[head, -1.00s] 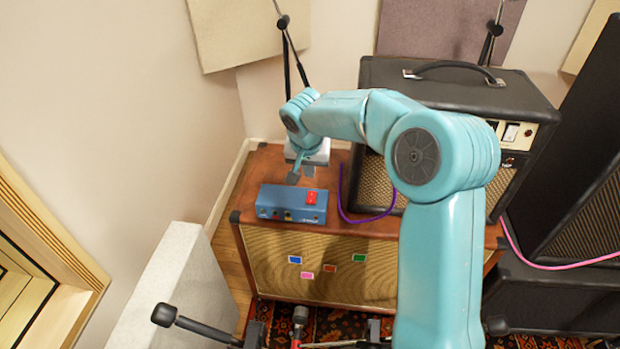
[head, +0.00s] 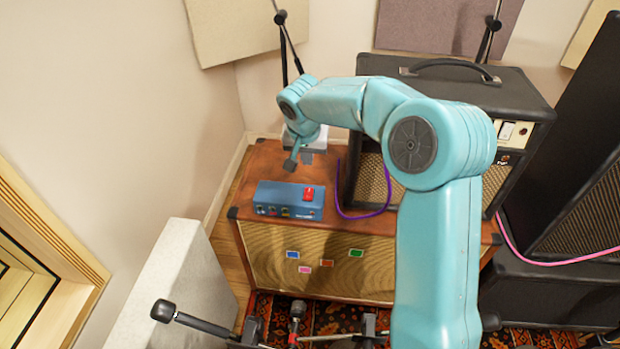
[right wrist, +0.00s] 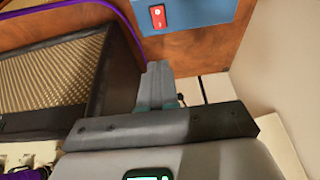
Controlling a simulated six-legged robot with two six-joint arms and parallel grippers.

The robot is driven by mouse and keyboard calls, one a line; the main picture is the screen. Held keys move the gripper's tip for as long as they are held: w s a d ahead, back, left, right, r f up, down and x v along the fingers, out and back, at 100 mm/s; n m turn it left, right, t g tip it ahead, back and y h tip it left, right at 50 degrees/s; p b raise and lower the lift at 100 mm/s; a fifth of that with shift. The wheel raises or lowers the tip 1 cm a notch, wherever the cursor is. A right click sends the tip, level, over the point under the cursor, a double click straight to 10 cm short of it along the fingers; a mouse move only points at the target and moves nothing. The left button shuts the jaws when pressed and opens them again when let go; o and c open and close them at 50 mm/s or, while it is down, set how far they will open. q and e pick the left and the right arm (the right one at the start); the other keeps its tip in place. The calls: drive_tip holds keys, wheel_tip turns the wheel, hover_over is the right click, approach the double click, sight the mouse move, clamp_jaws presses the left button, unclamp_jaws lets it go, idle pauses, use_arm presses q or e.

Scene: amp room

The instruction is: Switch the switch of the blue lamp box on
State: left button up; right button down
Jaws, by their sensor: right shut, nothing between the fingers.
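The blue lamp box (head: 275,199) sits on top of the brown cabinet (head: 262,160), near its left front. Its red switch (head: 309,193) is on the right part of the top face. In the right wrist view the box (right wrist: 190,14) is at the top edge, with the red switch (right wrist: 158,17) facing the camera. My right gripper (head: 297,162) is above the cabinet, just behind the box and apart from it. In the right wrist view its fingers (right wrist: 158,72) are together and empty, pointing toward the switch with a gap between. My left gripper is not in view.
A black amplifier (head: 455,90) stands on the cabinet, right of the box. A purple cable (head: 343,205) curves between them. A pale low wall (head: 165,275) is at front left. Microphone stands (head: 285,50) rise behind. A patterned rug lies in front.

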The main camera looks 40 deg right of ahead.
sight(310, 189)
drive_tip(key=x, duration=1.4)
drive_tip(key=shift+s+a+f, duration=0.15)
drive_tip(key=shift+s+a, duration=0.1)
drive_tip(key=shift+a, duration=0.15)
drive_tip(key=shift+w+d+f+b, duration=0.1)
drive_tip(key=shift+f+b, duration=0.4)
drive_tip(key=shift+b, duration=0.25)
drive_tip(key=shift+r+p, duration=0.4)
drive_tip(key=shift+f, duration=0.1)
